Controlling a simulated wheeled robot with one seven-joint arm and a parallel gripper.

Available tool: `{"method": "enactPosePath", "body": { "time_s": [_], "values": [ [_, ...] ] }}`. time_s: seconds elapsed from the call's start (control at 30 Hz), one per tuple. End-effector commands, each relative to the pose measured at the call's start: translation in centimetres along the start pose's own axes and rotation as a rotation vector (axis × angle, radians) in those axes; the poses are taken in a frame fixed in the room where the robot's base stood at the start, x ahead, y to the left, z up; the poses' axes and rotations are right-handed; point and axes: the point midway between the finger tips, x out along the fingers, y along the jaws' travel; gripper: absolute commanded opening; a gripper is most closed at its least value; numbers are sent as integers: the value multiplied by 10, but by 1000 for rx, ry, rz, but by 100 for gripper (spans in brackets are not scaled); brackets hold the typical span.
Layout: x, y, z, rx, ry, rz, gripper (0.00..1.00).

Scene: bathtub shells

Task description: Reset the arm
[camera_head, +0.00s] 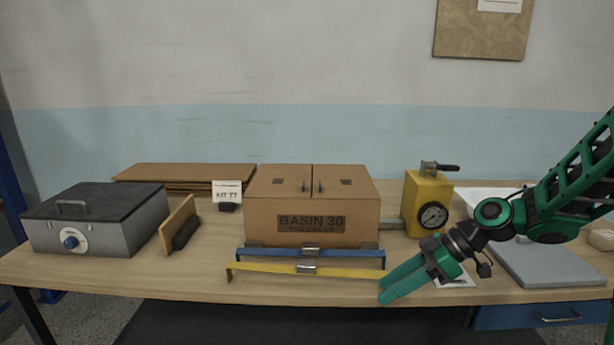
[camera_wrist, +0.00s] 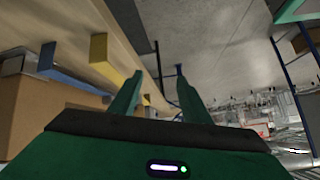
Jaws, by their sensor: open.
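My green arm reaches in from the right in the head view. My gripper (camera_head: 392,287) is over the front edge of the table, to the right of the yellow bar's end. Its two fingers are apart with nothing between them. The wrist view also shows my gripper (camera_wrist: 150,85) with its fingers spread and empty. A cardboard box marked BASIN 30 (camera_head: 265,213) stands closed behind the bars, left of my gripper.
A blue bar (camera_head: 345,254) and a yellow bar (camera_head: 265,272) lie before the box. A yellow gauge unit (camera_head: 412,200) and grey slab (camera_head: 545,265) flank my arm. A grey lidded case (camera_head: 110,238), wooden-backed brush (camera_head: 172,222) and cardboard sheets (camera_head: 150,172) are left.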

Motion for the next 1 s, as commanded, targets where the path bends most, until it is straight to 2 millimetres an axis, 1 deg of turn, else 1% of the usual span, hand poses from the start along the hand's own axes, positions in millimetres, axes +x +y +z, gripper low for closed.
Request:
{"method": "enactPosePath", "body": {
  "time_s": [0.17, 0.3, 0.37, 0.47, 0.57, 0.7, 0.8, 0.9, 1.0],
  "values": [
    [-28, -12, 38, 230, -172, 116, 43],
    [-62, -29, 75, 477, -297, 246, 43],
    [-78, -38, 90, 587, -337, 307, 43],
    [-105, -58, 114, 775, -386, 414, 43],
    [-130, -82, 138, 971, -414, 522, 43],
    [-162, -120, 168, 1244, -418, 665, 43],
    [-178, -146, 185, 1412, -403, 748, 43],
    [-188, -165, 197, 1537, -384, 805, 43],
    [-193, -177, 205, 1613, -371, 836, 43]
  ]
}}
